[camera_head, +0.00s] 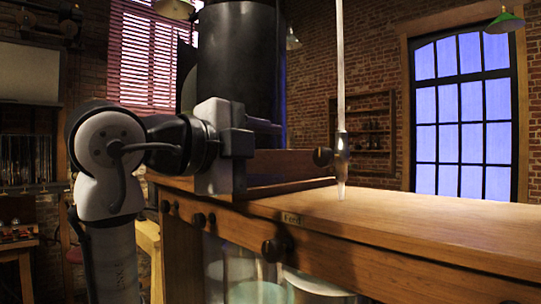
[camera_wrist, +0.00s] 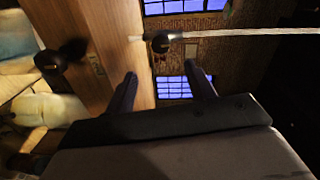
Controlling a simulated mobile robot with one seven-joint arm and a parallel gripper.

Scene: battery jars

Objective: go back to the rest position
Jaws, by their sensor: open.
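My gripper (camera_head: 268,138) is at the left end of the wooden bench (camera_head: 420,222), close to its top edge, in the head view. In the wrist view its two dark fingers stand apart with nothing between them (camera_wrist: 160,82). The gripper is open and empty. A pale upright tube with a dark round knob (camera_head: 341,100) comes down to the bench top, to the right of the gripper. The tube (camera_wrist: 250,33) and its knob (camera_wrist: 160,42) also show beyond the fingers in the wrist view. Whether the tube's tip touches the wood is unclear.
Dark knobs (camera_head: 271,250) stick out of the bench front, with a small label (camera_head: 292,219) nearby. Glass jars (camera_head: 310,287) stand below the top. A large dark cylinder (camera_head: 236,55) rises behind my gripper. The bench top to the right is clear.

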